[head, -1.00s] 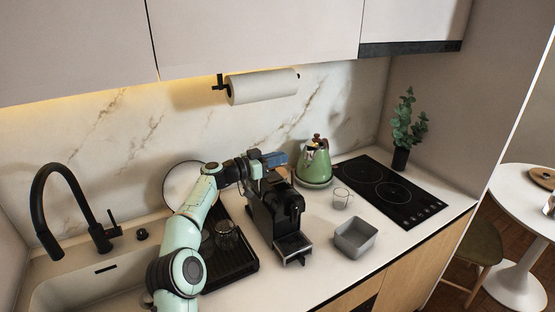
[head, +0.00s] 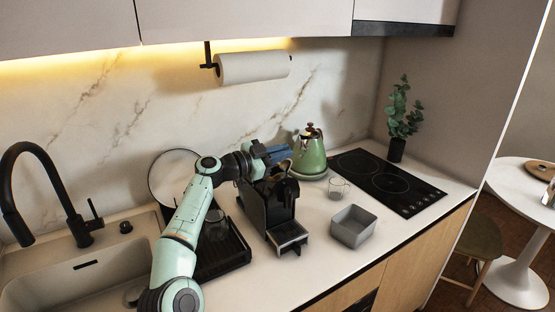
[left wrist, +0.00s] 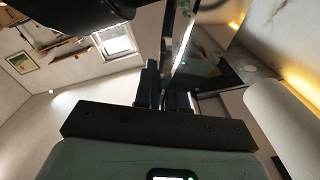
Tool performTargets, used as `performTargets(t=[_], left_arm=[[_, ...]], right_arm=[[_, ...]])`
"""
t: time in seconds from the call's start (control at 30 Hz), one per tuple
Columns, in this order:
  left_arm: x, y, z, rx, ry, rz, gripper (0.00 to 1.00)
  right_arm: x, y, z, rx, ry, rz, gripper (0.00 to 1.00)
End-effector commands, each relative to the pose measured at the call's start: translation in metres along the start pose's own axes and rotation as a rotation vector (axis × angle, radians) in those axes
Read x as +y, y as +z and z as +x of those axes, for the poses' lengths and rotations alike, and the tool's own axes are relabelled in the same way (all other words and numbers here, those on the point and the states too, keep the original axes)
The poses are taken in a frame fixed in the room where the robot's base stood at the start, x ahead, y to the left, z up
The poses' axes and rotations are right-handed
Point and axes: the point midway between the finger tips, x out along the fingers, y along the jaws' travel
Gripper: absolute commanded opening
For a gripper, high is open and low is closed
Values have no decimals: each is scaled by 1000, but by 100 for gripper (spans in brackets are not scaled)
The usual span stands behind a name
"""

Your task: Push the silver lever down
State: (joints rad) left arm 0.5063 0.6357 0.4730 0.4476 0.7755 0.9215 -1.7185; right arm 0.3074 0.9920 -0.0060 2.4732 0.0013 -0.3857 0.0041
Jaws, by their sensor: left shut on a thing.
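The black coffee machine (head: 268,210) stands on the counter, with a metal-edged drip tray (head: 288,234) at its front. My left gripper (head: 277,156) is at the top rear of the machine. It is shut on the silver lever, which the gripper and arm mostly hide in the head view. In the left wrist view the fingers (left wrist: 165,98) are close together, and a thin shiny strip, seemingly the silver lever (left wrist: 186,45), runs up from them. My right gripper is not in view.
A green kettle (head: 311,158), a glass cup (head: 339,188) and a grey square bin (head: 353,228) stand right of the machine. A black drying rack (head: 236,258) is at its left. A paper towel roll (head: 253,67) hangs above.

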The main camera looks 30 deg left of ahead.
Motion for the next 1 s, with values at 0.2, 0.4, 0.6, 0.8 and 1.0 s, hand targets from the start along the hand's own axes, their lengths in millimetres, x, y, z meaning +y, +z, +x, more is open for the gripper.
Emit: performTargets(t=[0.2, 0.4, 0.6, 0.8, 1.0], left_arm=[[9, -1, 0, 3, 0, 67, 0], [10, -2, 0, 2, 0, 86, 0], [10, -2, 0, 2, 0, 85, 0], [10, -1, 0, 2, 0, 84, 32], [10, 0, 0, 0, 0, 84, 32]], right_arm=[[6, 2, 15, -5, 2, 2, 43], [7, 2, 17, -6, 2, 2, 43], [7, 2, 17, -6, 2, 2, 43], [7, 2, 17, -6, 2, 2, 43], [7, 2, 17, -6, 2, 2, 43]])
